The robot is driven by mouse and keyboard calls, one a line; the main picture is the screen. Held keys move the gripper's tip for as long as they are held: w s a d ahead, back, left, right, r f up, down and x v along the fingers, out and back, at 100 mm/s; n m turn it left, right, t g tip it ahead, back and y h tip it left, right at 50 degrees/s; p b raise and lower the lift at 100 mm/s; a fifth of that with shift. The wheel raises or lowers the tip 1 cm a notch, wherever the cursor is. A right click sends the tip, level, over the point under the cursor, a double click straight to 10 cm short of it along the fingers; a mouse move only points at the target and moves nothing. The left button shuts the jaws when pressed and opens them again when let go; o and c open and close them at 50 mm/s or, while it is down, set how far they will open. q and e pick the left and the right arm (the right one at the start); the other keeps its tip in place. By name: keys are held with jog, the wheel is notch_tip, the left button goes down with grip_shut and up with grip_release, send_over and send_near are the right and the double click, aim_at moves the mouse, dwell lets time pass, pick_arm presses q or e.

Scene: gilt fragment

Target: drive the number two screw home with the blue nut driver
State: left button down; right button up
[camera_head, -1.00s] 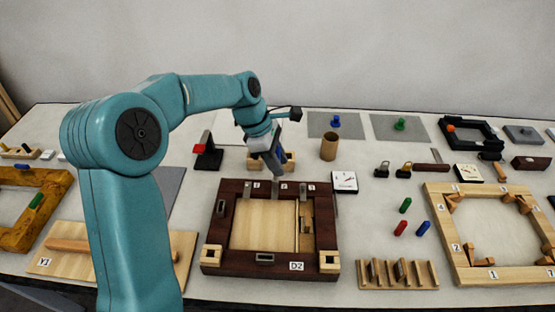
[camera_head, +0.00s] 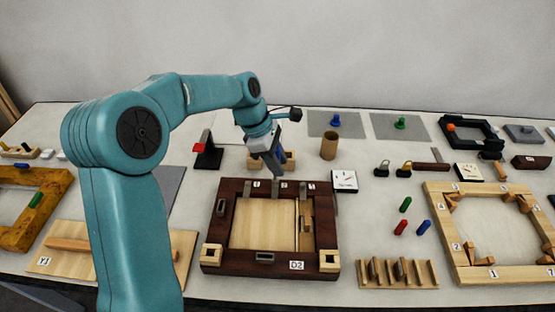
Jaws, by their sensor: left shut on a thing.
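The dark wooden frame marked D2 (camera_head: 210,240) lies on the table in the middle of the head view. Its far rail carries small grey plates and number labels. My left gripper (camera_head: 275,170) points down over the middle of that rail, by the number two place. It is shut on a slim blue-grey thing, taken to be the blue nut driver (camera_head: 277,138), mostly hidden by the fingers. The number two screw is too small or too covered to make out. I cannot tell whether the tip touches the rail. My right gripper is out of view.
A wooden block (camera_head: 290,160) stands behind the frame, with a brown cup (camera_head: 329,146) beyond. A white dial card (camera_head: 344,181) lies by its right corner. A slotted wooden rack (camera_head: 398,274) and a pale frame (camera_head: 470,270) stand right.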

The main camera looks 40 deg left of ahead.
pick_arm(q)
jog(key=shift+r+p, duration=2.3)
jog(key=shift+r, duration=0.25)
